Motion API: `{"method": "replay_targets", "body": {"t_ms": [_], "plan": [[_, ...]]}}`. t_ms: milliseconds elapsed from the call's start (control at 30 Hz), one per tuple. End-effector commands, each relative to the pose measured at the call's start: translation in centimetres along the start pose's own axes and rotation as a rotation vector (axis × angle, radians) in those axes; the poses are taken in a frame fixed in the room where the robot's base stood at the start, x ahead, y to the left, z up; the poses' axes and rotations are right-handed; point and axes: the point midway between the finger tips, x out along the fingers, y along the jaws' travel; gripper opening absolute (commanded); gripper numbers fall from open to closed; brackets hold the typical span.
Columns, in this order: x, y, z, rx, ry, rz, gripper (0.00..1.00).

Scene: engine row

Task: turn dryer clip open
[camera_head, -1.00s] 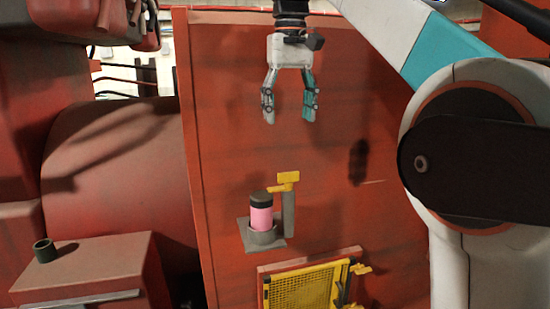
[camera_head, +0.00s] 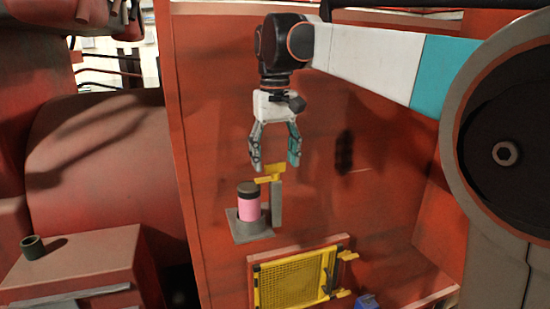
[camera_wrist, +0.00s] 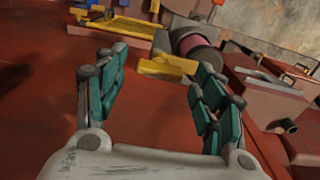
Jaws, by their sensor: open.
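The dryer is a pink cylinder with a dark cap (camera_head: 249,207), upright in a grey holder. The yellow clip (camera_head: 270,178) sits on top of a grey post beside it, with an arm reaching left over the edge of the cap. In the wrist view the clip (camera_wrist: 167,66) lies ahead, between and beyond the fingers, with the pink dryer (camera_wrist: 196,44) behind it. My gripper (camera_head: 275,165) points down just above the clip, open and empty. In the wrist view both fingers of my gripper (camera_wrist: 158,72) are spread, with nothing between them. I cannot tell whether they touch the clip.
A yellow mesh panel (camera_head: 290,285) in a frame is below the dryer, with a blue item (camera_head: 367,301) to its right. A red box (camera_head: 75,265) with a dark green cup (camera_head: 32,247) stands left. The red wall (camera_head: 370,190) behind is mostly clear.

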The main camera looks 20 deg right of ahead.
Motion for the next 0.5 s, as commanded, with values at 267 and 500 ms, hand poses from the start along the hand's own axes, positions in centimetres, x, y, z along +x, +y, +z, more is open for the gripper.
{"method": "replay_targets", "body": {"t_ms": [267, 500], "plan": [[0.94, 0.0, 0.02, 0.0, 0.0, 0.0, 0.63], [0.92, 0.0, 0.01, 0.0, 0.0, 0.0, 0.47]]}}
